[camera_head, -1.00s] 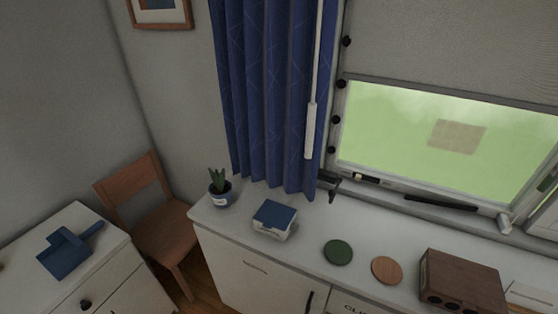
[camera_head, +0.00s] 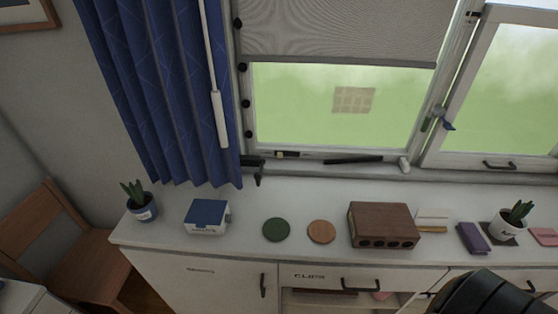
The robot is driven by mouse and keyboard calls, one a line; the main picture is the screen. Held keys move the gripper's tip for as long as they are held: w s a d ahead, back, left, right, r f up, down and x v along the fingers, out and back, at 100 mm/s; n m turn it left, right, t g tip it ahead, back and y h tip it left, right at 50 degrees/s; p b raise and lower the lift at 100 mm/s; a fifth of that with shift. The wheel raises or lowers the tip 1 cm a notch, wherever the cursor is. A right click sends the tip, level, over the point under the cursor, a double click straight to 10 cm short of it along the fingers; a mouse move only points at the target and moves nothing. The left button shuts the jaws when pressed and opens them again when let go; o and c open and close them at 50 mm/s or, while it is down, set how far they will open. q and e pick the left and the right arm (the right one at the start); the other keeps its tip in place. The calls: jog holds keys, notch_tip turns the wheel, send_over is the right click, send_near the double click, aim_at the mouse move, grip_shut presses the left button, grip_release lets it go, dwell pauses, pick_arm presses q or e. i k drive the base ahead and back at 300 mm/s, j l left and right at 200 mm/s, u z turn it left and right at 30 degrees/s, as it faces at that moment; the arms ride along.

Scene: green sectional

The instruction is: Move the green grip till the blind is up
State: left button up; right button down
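The grey blind (camera_head: 340,30) hangs over the upper part of the window, its lower edge above the middle of the pane. Green shows through the uncovered glass below it. Several dark round knobs (camera_head: 243,67) run down the left side of the window frame. A white wand (camera_head: 220,118) hangs in front of the blue curtain (camera_head: 150,90). I cannot make out a green grip in this view. Neither of my grippers is in view; only a dark rounded part, probably of my arm, shows at the lower right.
A white counter (camera_head: 190,257) runs below the window. On it are a potted plant (camera_head: 143,207), a blue-topped box (camera_head: 206,217), a green disc (camera_head: 276,230), an orange-brown disc (camera_head: 321,231) and a brown box (camera_head: 384,226). A wooden chair (camera_head: 45,225) stands left. The right window (camera_head: 505,90) stands beside several small items.

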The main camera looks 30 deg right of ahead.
aim_at(424, 126)
jog(key=z, duration=2)
jog(key=k+l, duration=0.05)
jog(key=l, duration=0.05)
